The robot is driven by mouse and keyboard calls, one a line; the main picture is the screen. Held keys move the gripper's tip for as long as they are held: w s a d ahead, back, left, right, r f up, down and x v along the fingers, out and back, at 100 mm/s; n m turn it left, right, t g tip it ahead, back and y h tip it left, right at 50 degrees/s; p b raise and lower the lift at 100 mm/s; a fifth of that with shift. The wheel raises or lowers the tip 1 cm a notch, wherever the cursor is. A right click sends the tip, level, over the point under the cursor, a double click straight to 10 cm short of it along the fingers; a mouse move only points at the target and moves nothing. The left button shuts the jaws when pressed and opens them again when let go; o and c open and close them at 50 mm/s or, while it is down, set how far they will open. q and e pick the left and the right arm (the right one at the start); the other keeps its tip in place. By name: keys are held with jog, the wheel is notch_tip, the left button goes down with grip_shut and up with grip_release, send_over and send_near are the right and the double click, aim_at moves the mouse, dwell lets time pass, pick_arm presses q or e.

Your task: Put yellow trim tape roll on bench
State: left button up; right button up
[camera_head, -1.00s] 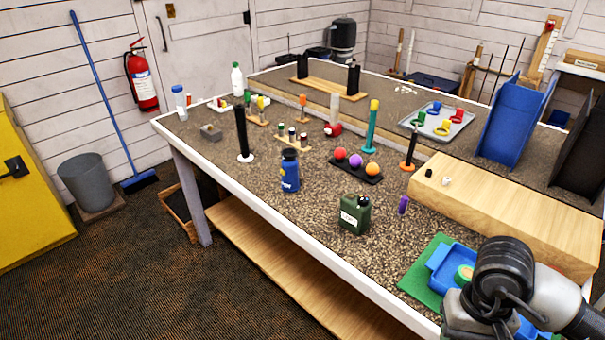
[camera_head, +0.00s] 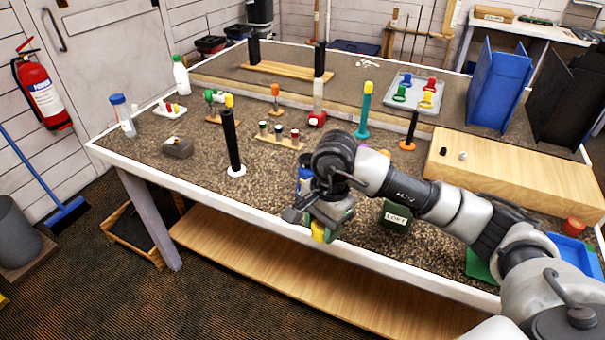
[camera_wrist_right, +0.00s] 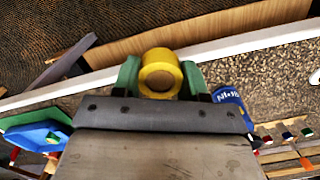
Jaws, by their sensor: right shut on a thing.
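The yellow trim tape roll (camera_wrist_right: 160,55) is held between the green fingertips of my right gripper (camera_wrist_right: 160,80) in the right wrist view. In the head view the roll (camera_head: 318,231) shows as a small yellow patch under the right gripper (camera_head: 322,222). The gripper is shut on it at the front edge of the bench (camera_head: 270,184). From these views I cannot tell how high the roll is above the bench or whether it touches it. My left gripper is not in view.
A blue bottle (camera_head: 304,180), partly hidden by my right arm, stands close behind the gripper. Speckled bench top is bare between the grip and the bottle.

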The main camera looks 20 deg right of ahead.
jog(key=w+d+m+t+h, duration=0.1)
jog(key=w+d+m, duration=0.3)
jog(key=m, duration=0.7)
jog(key=w+d+m+t, duration=0.1)
jog(key=w+d+m, duration=0.35)
jog(key=m, duration=0.75)
jog(key=f, duration=0.1)
jog(key=s+d+f+p, duration=0.1)
jog(key=f, duration=0.1)
jog(key=f+p, duration=0.1)
jog(key=shift+s+d+f, duration=0.15)
jog(key=shift+s+f, duration=0.1)
jog(key=shift+f, duration=0.1)
notch_tip(320, 180, down, 4)
jog(key=shift+r+h, duration=0.15)
jog(key=shift+h, duration=0.15)
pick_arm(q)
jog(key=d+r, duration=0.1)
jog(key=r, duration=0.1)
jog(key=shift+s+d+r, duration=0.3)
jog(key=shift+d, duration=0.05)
pick_arm(e)
jog(key=shift+f, duration=0.25)
jog(key=o, duration=0.9)
jog(key=shift+f, duration=0.1)
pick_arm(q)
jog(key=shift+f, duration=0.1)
